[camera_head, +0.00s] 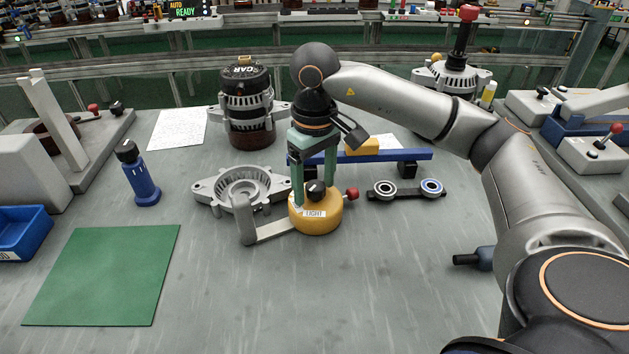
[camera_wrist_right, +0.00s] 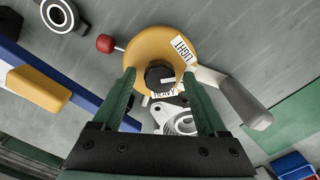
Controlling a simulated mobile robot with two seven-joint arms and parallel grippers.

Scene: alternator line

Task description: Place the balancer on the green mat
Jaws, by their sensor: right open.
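The balancer, a round yellow body (camera_head: 318,219) with a black knob on top, a red-tipped lever and a grey side arm, stands on the grey table. The green mat (camera_head: 104,276) lies flat and bare at the front left, apart from it. The yellow body (camera_wrist_right: 150,50) shows a LIGHT label there. I cannot tell whether the fingers touch it. My left gripper is out of view.
A grey alternator housing (camera_head: 235,187) sits close behind and left of the balancer. A blue bar (camera_head: 400,156) and a bearing holder (camera_head: 407,194) lie to its right. A blue bottle-like tool (camera_head: 143,180) stands behind the mat. The table between balancer and mat is clear.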

